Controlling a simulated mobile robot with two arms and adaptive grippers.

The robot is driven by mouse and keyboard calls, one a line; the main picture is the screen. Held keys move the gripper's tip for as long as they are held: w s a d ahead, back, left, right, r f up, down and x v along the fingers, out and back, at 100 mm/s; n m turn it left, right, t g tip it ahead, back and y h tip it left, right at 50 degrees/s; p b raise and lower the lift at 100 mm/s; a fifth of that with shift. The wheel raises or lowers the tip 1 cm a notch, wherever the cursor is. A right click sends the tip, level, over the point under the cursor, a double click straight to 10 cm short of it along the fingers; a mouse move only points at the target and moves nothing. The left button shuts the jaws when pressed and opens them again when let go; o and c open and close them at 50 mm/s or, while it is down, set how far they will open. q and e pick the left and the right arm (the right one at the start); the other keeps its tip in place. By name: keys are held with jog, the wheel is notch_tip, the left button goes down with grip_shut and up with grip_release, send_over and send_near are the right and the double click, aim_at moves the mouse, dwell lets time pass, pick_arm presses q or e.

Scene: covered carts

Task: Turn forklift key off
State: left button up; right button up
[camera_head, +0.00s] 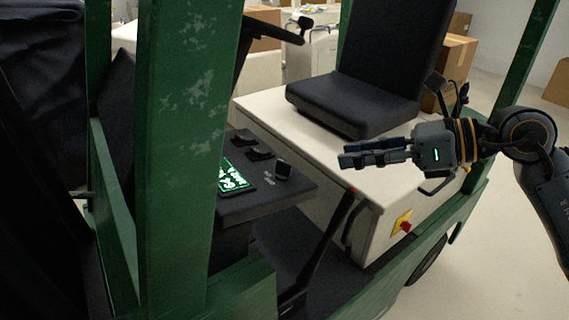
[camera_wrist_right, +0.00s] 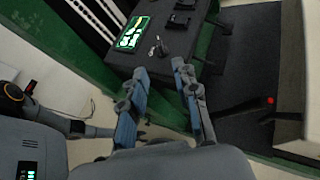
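The forklift's dark control panel (camera_head: 262,205) shows left of centre in the head view, with a lit green screen (camera_head: 233,177). In the right wrist view a small key (camera_wrist_right: 158,47) stands on the panel (camera_wrist_right: 158,62) beside the screen (camera_wrist_right: 132,33). Whether it is turned on or off I cannot tell. My right gripper (camera_head: 348,158) hangs to the right of the panel, in front of the seat. In the right wrist view its fingers (camera_wrist_right: 159,67) are apart and empty, pointing toward the key without touching. What seems to be my left gripper (camera_wrist_right: 85,129) shows small at the left there.
A green post (camera_head: 180,150) stands left of the panel. A black seat (camera_head: 370,70) sits on the cream housing (camera_head: 325,150), which carries a red knob on a yellow plate (camera_head: 402,222). A dark lever (camera_head: 330,235) rises beside the panel. Open floor lies at the right.

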aim_at(284, 162)
jog(key=p+x, duration=0.4)
jog(key=x, duration=0.8)
jog(key=shift+w+a+p, duration=0.15)
jog(key=shift+a+p, duration=0.15)
jog(key=shift+a, duration=0.1)
jog(key=shift+w+a+f, duration=0.15)
jog(key=shift+a+f, duration=0.1)
jog(key=shift+a, duration=0.1)
grip_shut()
